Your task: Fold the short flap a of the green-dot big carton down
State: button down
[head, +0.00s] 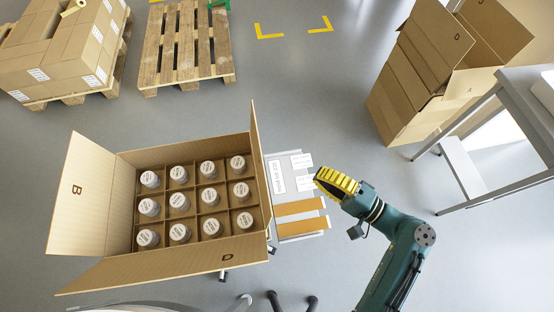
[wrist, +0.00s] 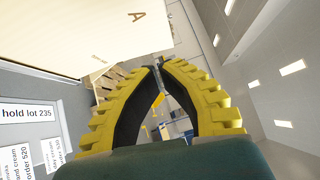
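The big open carton (head: 190,248) stands at left centre in the head view, filled with white-lidded jars (head: 180,232) in a divider grid. Flap B (head: 80,190) and flap D (head: 190,265) spread outward. The right flap (head: 255,150) stands about upright, seen nearly edge-on. In the wrist view, a panel marked A (wrist: 110,25) fills the upper left, probably this flap's outer face. My yellow-fingered gripper (head: 318,178) is right of the carton, apart from it. In the wrist view its fingertips (wrist: 159,65) nearly meet, with nothing held. No green dot shows on the carton.
A labelled stand (head: 285,205) with orange strips lies between carton and gripper. Another open carton (head: 420,85) and a grey table (head: 510,95) stand at right. Pallets (head: 185,50), one loaded with boxes (head: 60,45), are at the back left. Floor between is clear.

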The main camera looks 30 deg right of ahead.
aim_at(259, 165)
jog(key=s+a+x, duration=0.1)
jog(key=a+x, duration=0.1)
jog(key=x, duration=1)
jog(key=shift+a+r, duration=0.3)
jog(key=shift+r, duration=0.05)
jog(key=shift+w, duration=0.2)
jog(key=shift+w+a+r+n+p, duration=0.15)
jog(key=shift+a+n+p, duration=0.2)
jog(key=shift+p, duration=0.3)
jog(key=shift+a+r+g, duration=0.1)
jog(key=shift+a+g, duration=0.1)
jog(key=shift+g, duration=0.2)
